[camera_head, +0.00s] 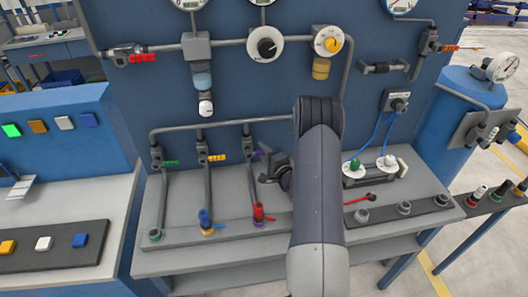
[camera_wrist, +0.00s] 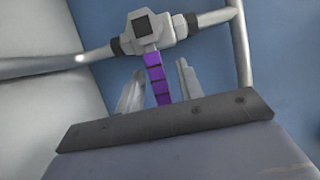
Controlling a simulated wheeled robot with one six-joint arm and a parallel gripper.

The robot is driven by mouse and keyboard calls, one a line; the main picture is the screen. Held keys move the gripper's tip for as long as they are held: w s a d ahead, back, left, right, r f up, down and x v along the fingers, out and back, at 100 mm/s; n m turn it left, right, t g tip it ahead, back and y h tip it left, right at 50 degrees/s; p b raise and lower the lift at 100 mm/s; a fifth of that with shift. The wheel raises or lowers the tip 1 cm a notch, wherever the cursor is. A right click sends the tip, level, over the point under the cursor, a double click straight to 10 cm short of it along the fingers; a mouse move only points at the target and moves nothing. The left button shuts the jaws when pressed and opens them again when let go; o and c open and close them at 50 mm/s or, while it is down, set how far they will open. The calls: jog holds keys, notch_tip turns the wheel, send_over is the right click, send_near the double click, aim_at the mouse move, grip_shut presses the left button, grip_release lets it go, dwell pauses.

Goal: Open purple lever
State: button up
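The purple lever (camera_wrist: 157,75) sits on a grey valve (camera_wrist: 145,32) on a pipe and points down toward my gripper in the wrist view. My gripper (camera_wrist: 160,88) is open, with one finger on each side of the lever and gaps between lever and fingers. In the head view a small part of the purple lever (camera_head: 258,153) shows beside my gripper (camera_head: 268,178); my arm hides the area to its right.
A green lever (camera_head: 170,163) and a yellow-orange lever (camera_head: 217,158) sit on pipes to the left. A blue panel is behind.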

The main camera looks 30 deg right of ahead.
jog(key=shift+c, duration=0.2)
grip_shut()
dwell(0.3)
